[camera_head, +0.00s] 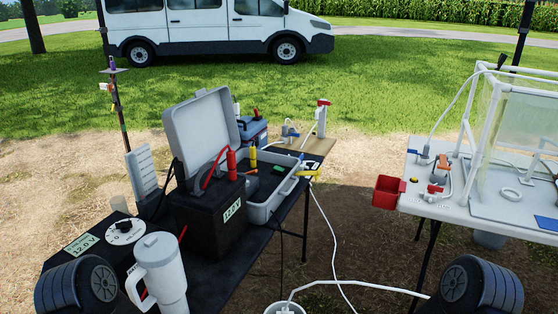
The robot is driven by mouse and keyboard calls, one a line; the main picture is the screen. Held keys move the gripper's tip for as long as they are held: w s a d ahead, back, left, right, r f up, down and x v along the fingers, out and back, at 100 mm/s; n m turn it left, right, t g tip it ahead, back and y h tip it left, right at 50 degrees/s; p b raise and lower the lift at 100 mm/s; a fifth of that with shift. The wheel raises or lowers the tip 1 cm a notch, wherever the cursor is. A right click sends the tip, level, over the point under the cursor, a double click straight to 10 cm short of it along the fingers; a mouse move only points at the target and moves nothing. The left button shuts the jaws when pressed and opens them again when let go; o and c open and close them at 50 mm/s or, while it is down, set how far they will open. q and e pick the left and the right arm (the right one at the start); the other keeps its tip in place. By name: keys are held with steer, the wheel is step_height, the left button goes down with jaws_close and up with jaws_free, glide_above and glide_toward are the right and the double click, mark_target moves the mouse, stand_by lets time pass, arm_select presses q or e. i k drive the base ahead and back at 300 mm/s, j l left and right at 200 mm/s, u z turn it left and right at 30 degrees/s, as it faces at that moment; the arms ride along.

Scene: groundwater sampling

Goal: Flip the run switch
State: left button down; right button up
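A dark control box (105,262) stands at the left end of the black table. It has a white dial (125,231) and a small display (81,244) reading 12.0 V. I cannot make out the run switch for certain; the mug in front covers part of the box. Neither of my grippers shows in the head view.
A white-grey mug (162,270) stands close in front of the box. An open grey case (283,190) lies behind the battery. A white table (458,200) with a red bin (387,192) is at the right. A bucket (285,308) and hoses occupy the gap between tables.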

mark_target(277, 169)
steer(key=l, duration=0.5)
steer(key=k+l, duration=0.1)
steer(key=l, duration=0.4)
steer(key=i+l+z, duration=0.1)
steer(key=i+l, duration=0.25)
steer(key=l, duration=0.15)
steer(key=i+l+z, duration=0.1)
steer(key=i+l, duration=0.25)
steer(key=i+j, duration=0.1)
steer(key=i, duration=0.35)
steer(key=i+j, duration=0.15)
steer(key=i, duration=0.3)
steer(key=l+z, duration=0.05)
